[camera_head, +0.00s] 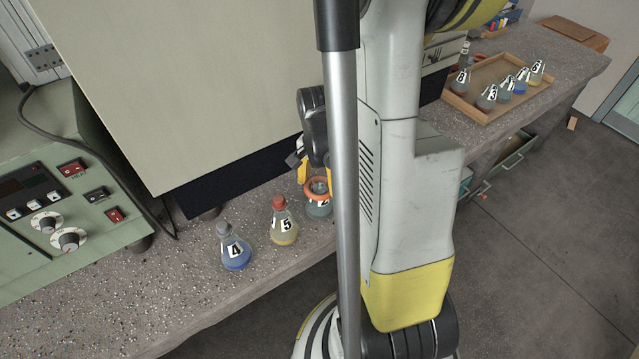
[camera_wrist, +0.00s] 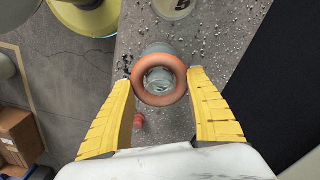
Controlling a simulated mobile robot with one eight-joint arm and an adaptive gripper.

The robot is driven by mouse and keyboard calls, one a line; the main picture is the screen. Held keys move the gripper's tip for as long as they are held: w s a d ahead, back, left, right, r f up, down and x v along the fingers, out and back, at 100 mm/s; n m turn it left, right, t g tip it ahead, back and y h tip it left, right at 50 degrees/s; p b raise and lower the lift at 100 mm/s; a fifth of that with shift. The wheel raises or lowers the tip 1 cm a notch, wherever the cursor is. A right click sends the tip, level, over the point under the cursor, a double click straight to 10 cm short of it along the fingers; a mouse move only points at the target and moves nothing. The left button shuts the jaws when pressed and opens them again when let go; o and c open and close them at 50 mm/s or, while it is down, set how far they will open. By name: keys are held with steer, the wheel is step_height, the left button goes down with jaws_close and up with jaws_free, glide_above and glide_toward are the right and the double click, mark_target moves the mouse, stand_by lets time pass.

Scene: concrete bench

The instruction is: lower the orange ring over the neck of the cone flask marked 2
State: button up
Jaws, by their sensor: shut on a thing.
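The orange ring (camera_head: 309,187) is held level between the two yellow fingers of my gripper (camera_wrist: 162,78), which is shut on it. In the wrist view the ring (camera_wrist: 159,99) lies in line with a flask whose glass shows through its hole. This is the cone flask marked 2 (camera_head: 319,210), upright on the bench with greenish liquid; its label is partly visible beside my arm. The flask body also shows past the ring in the wrist view (camera_wrist: 158,48). I cannot tell whether the ring is above the neck or around it.
A flask marked 5 (camera_head: 285,228) with a red stopper stands close to the left. A flask marked 4 (camera_head: 235,250) stands farther left. A green instrument (camera_head: 100,215) is at far left. A wooden tray (camera_head: 462,103) holds several flasks at the back right.

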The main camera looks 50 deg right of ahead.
steer(key=shift+f+b, duration=0.5)
steer(key=shift+f, duration=0.15)
steer(key=o, duration=1.6)
steer(key=shift+c, duration=0.2)
steer(key=shift+r+p, duration=3.85)
steer(key=shift+r, duration=0.95)
